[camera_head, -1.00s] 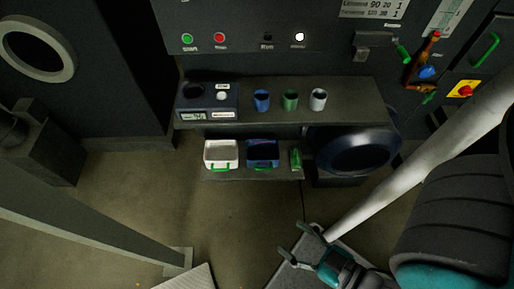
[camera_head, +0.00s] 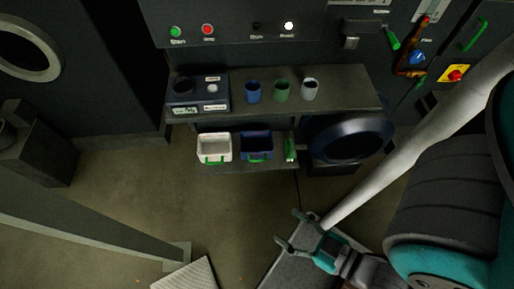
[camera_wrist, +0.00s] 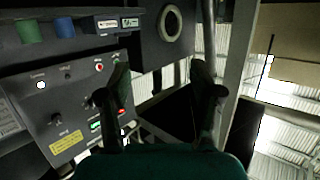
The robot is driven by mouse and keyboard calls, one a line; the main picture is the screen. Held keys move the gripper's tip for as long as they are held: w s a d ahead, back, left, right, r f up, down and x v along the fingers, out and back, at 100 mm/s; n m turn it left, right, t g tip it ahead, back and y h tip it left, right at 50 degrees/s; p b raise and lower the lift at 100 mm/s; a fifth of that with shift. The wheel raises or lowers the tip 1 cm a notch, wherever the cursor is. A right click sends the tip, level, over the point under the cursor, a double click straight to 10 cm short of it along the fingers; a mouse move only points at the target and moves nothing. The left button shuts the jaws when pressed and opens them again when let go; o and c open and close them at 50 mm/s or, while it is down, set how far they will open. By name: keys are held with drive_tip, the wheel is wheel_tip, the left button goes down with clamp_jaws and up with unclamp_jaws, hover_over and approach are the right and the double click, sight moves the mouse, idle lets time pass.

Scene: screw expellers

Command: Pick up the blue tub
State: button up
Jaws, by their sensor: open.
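The blue tub (camera_head: 257,146) is an open box with a green handle on its front. It stands on the lower shelf between a white tub (camera_head: 214,147) and a small green item (camera_head: 290,150). My gripper (camera_head: 288,227) is open and empty, below and to the right of the tub in the head view, clearly apart from it. In the wrist view my gripper (camera_wrist: 160,76) has its two fingers spread with nothing between them. The blue tub cannot be made out in the wrist view.
The upper shelf (camera_head: 345,92) holds a blue cup (camera_head: 253,92), a green cup (camera_head: 282,91), a grey cup (camera_head: 310,90) and a dark box (camera_head: 198,95). A dark round drum (camera_head: 350,138) stands right of the tubs. Bare floor (camera_head: 225,205) lies in front of the lower shelf.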

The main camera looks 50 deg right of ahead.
drive_tip(key=shift+f, duration=0.2)
drive_tip(key=c, duration=0.5)
drive_tip(key=w+d+f+m+g+h, duration=0.1)
drive_tip(key=w+f+m, duration=0.1)
drive_tip(key=f, duration=0.4)
drive_tip(key=w+d+f+m+g+h, duration=0.1)
drive_tip(key=w+d+f+m, duration=0.1)
drive_tip(key=f, duration=0.4)
drive_tip(key=w+d+f+m+g, duration=0.1)
drive_tip(key=w+f+m, duration=0.1)
drive_tip(key=f+m, duration=0.2)
wheel_tip(320, 180, down, 3)
drive_tip(key=shift+d+r+m+h, duration=0.2)
drive_tip(key=shift+m+h, duration=0.1)
drive_tip(key=shift+h, duration=0.1)
drive_tip(key=c, duration=0.3)
drive_tip(key=m+g+y, duration=0.1)
drive_tip(key=m+g, duration=0.3)
drive_tip(key=m, duration=1.4)
approach(259, 160)
drive_tip(key=shift+x, duration=5.4)
